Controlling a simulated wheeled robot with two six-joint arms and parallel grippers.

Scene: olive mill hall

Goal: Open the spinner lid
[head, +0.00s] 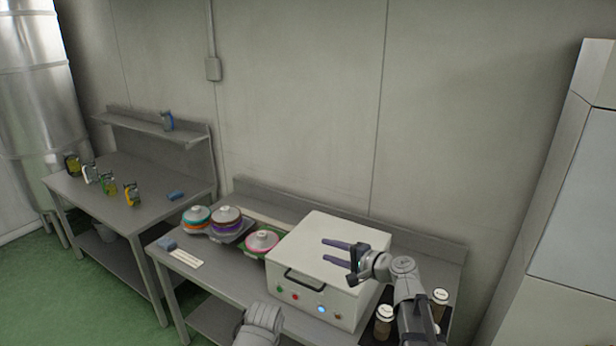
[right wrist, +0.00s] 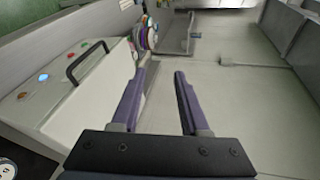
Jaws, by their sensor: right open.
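The spinner (head: 318,262) is a pale box on the right-hand steel bench. Its flat lid (head: 318,232) looks shut, with a dark bar handle (head: 304,281) along the front edge. In the right wrist view, the handle (right wrist: 86,60) lies to the left of my fingers. My right gripper (head: 325,251) is open and empty over the lid, its fingers pointing left. Its two fingers also show apart in the right wrist view (right wrist: 160,75). My left gripper is not in view; a grey link of mine shows at the bottom of the head view.
A second bench (head: 150,205) at left holds several small items. The wall is close behind the spinner.

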